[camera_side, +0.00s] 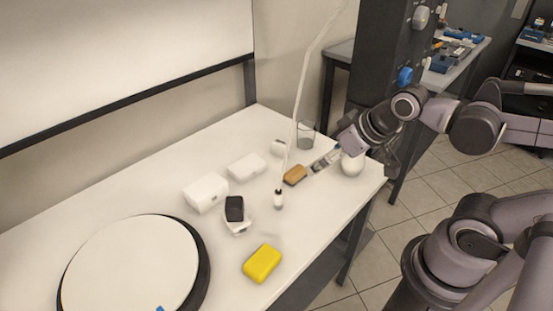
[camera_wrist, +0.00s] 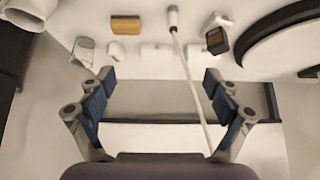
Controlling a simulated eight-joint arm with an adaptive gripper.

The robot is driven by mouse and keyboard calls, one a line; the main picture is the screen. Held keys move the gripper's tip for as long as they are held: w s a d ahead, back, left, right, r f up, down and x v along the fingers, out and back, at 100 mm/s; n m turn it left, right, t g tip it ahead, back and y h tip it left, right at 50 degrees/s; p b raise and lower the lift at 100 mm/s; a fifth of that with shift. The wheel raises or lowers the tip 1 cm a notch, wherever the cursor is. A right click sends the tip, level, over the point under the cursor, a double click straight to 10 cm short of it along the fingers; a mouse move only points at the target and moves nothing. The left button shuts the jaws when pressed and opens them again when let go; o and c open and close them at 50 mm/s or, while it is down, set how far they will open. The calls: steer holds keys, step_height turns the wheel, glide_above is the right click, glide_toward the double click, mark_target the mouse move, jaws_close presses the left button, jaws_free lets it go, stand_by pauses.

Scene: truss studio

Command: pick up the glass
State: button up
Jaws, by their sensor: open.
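The glass (camera_side: 306,135) is a clear tumbler standing upright near the back right of the white table in the side view. In the wrist view, a greyish clear shape at the left, seemingly the glass (camera_wrist: 85,50), lies just beyond the left fingertip. My gripper (camera_side: 337,148) is above the table's right end, to the right of the glass and apart from it.
A brown block (camera_side: 294,175), a white round object (camera_side: 352,163) and a small white cup (camera_side: 278,147) are near the glass. White boxes (camera_side: 206,192), a yellow block (camera_side: 262,263) and a round turntable (camera_side: 130,265) are further left.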

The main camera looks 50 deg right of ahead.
steer(key=shift+r, duration=0.1)
steer(key=w+d+r+m+g, duration=0.2)
steer(key=w+d+r+m, duration=0.2)
steer(key=w, duration=0.3)
steer(key=m+g+h, duration=0.1)
steer(key=m+g, duration=0.4)
steer(key=m, duration=0.9)
glide_above(306, 127)
steer(key=s+a, duration=0.2)
steer(key=a, duration=0.2)
step_height(306, 127, down, 10)
steer(key=shift+d+f, duration=0.3)
steer(key=shift+f, duration=1.35)
steer(key=shift+d+f, duration=0.25)
steer(key=shift+f, duration=1.4)
steer(key=shift+d+f, duration=0.3)
steer(key=shift+f, duration=1.35)
steer(key=c, duration=1.5)
steer(key=shift+r, duration=0.1)
